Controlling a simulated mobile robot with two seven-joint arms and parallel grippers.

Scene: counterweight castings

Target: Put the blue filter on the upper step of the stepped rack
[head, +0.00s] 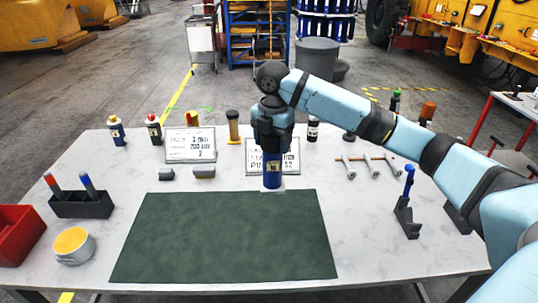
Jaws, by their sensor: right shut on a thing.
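The blue filter (272,175) is an upright blue cylinder with a lighter band. My right gripper (272,150) points down from above and is shut on its upper part. The filter is just behind the far edge of the green mat, over a small pale patch; I cannot tell whether it touches the table. A dark grey stepped piece (406,221) stands at the right with a blue-handled tool; it may be the stepped rack, but I cannot be sure. Another dark piece (456,216) beside it is partly hidden by my right arm. My left gripper is not in view.
A sign (286,161) stands right behind the filter, another (190,146) to its left. The dark green mat (225,240) is clear. A red bin (20,235) and bowl (72,250) are at left.

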